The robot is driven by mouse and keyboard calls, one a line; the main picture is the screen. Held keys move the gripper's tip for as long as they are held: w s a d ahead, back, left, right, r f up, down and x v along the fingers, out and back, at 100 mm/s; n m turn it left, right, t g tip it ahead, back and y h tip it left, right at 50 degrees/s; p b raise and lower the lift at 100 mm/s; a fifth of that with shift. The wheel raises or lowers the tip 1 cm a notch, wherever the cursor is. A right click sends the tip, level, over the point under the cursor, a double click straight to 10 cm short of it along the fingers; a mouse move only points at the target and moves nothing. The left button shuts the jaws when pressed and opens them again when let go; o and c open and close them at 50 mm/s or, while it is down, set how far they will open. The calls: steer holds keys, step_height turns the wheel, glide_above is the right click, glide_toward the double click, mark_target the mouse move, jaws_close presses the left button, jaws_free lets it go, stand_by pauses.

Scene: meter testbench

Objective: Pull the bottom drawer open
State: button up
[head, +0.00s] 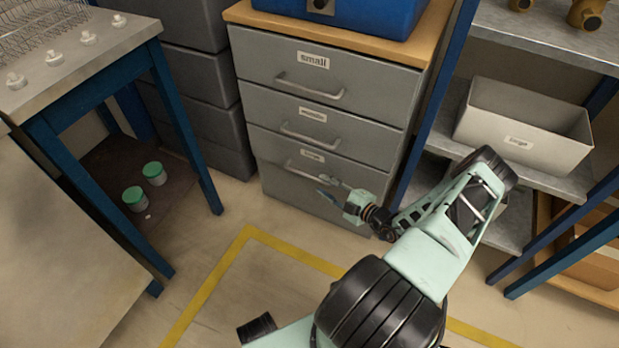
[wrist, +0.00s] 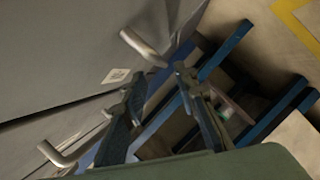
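The grey cabinet's bottom drawer (head: 280,182) has a worn label and a pale bar handle (head: 304,172). The drawer looks flush with those above. My gripper (head: 326,187) is in front of this drawer, at the right end of the handle. In the wrist view, my gripper (wrist: 160,78) has its two dark fingers apart.
The drawers labelled small (head: 260,73) and medium (head: 270,112) are above, both shut. A blue-legged shelf with a grey bin (head: 525,125) stands close on the right. A blue-legged table (head: 75,60) stands left. The floor before the cabinet, with yellow tape (head: 215,275), is clear.

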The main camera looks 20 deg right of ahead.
mark_target(312, 179)
steer(key=b+x, duration=0.2)
steer(key=x, duration=0.6)
steer(key=shift+w+a+f, duration=0.1)
steer(key=shift+w+a, duration=0.05)
jaws_close()
